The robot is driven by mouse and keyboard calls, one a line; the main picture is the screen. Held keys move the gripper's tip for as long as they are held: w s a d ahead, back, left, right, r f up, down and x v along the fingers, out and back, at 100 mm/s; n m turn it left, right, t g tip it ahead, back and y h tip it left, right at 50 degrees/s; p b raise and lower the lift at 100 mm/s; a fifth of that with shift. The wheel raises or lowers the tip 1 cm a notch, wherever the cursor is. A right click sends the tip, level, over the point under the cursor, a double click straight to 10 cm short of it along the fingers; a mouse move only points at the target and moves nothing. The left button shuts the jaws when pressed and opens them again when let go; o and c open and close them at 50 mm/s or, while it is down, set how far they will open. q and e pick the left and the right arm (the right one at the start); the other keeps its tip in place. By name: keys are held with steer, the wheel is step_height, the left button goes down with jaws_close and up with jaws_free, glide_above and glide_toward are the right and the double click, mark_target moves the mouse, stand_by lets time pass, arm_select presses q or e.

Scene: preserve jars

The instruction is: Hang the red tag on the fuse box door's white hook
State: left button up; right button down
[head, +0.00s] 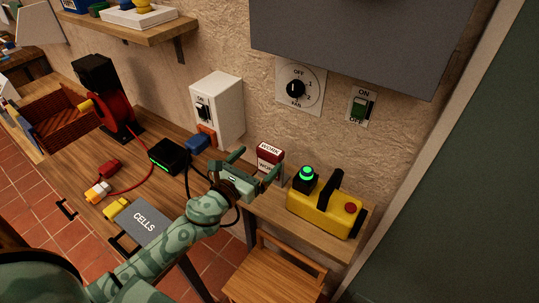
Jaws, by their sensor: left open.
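A red and white tag (270,152) with the word WORK on it stands at the back of the bench, near the wall. Whether a finger touches the tag I cannot tell. A large grey panel (360,40) hangs on the wall at the top, cut off by the picture edge; it may be the fuse box. No white hook shows. My right gripper is not in view.
A yellow device (325,212) with a green-lit button (305,178) stands right of the tag. A black charger (170,156) and cables lie left. A wooden stool (275,275) stands below.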

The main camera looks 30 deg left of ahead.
arm_select(q)
steer(key=w, duration=0.2)
steer(key=w+d, duration=0.1)
steer(key=w, duration=0.1)
steer(key=shift+w+f, duration=0.2)
steer(key=shift+w, duration=0.1)
steer(key=shift+s, duration=0.1)
steer(key=c, duration=1)
steer(key=shift+a, duration=0.1)
steer(key=shift+c, duration=0.2)
steer(key=shift+r, duration=0.1)
steer(key=shift+r+p, duration=0.5)
steer(key=shift+r, duration=0.05)
step_height(320, 180, up, 8)
steer(key=r+p, duration=0.1)
steer(key=p, duration=0.5)
glide_above(266, 153)
steer(key=s+d, duration=0.1)
steer(key=s, duration=0.4)
steer(key=s+d+r+p, duration=0.1)
steer(key=s+r, duration=0.1)
steer(key=s, duration=0.7)
steer(key=shift+d+r, duration=0.35)
steer(key=shift+r, duration=0.05)
